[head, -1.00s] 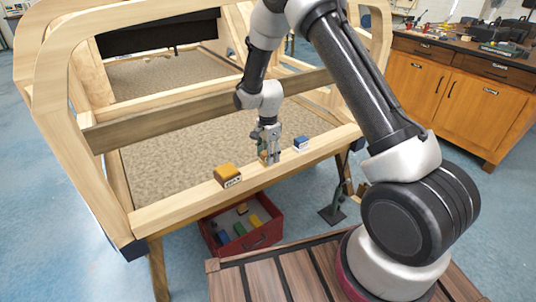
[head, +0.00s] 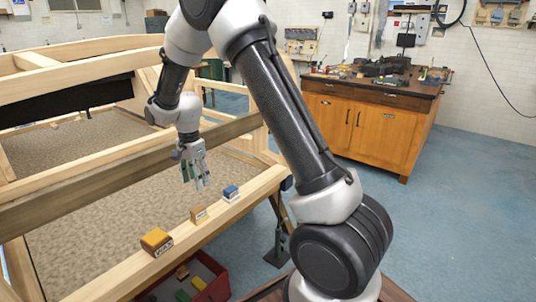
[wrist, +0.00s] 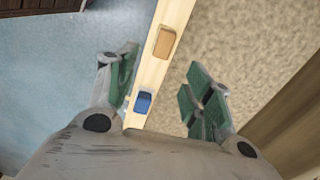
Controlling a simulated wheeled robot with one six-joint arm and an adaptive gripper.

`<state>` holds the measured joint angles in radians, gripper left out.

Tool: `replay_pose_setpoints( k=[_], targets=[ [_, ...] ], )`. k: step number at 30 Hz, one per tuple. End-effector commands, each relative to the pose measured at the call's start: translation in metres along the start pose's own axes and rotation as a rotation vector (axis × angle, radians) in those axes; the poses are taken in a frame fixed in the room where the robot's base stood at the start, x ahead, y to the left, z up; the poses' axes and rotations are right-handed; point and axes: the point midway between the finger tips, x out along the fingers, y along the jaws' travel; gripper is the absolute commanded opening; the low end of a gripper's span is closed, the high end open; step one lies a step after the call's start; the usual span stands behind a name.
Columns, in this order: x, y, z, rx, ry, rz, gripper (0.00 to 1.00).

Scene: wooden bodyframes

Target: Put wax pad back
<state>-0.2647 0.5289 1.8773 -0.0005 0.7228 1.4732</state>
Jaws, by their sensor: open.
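Three small blocks stand in a row on the wooden front rail (head: 108,284): a yellow-orange one with a dark label (head: 156,241), a tan one with a pale label (head: 199,213) and a blue-and-white one (head: 231,193). The lettering is too small to read surely, so I cannot tell which is the wax pad. My gripper (head: 197,186) is open and empty, above and behind the rail near the tan block. In the wrist view the tan block (wrist: 165,41) and the blue block (wrist: 143,102) show between the spread green-padded fingers.
A red drawer or bin (head: 213,268) with several coloured blocks sits under the rail. Wooden frame members (head: 110,170) run behind my gripper, over a carpet-like panel (head: 85,200). A cabinet (head: 360,125) with tools on top stands beyond open blue floor at right.

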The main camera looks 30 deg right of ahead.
Motion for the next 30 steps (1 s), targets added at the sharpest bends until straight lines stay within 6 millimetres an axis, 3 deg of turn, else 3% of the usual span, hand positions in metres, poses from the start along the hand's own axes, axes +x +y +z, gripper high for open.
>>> replay_pose_setpoints(
  k=[5, 8, 12, 15, 18, 22, 25, 30],
  targets=[
    [-0.081, 0.046, -0.018, -0.187, 0.017, -0.068, 0.51],
    [-0.127, 0.087, -0.027, -0.334, 0.039, -0.108, 0.51],
    [-0.181, 0.16, -0.034, -0.56, 0.091, -0.161, 0.51],
    [-0.206, 0.215, -0.034, -0.721, 0.139, -0.19, 0.51],
    [-0.22, 0.266, -0.03, -0.875, 0.193, -0.211, 0.51],
    [-0.223, 0.318, -0.023, -1.04, 0.258, -0.221, 0.51],
    [-0.221, 0.343, -0.018, -1.126, 0.292, -0.221, 0.51],
    [-0.218, 0.359, -0.015, -1.189, 0.317, -0.218, 0.51]
  ],
)
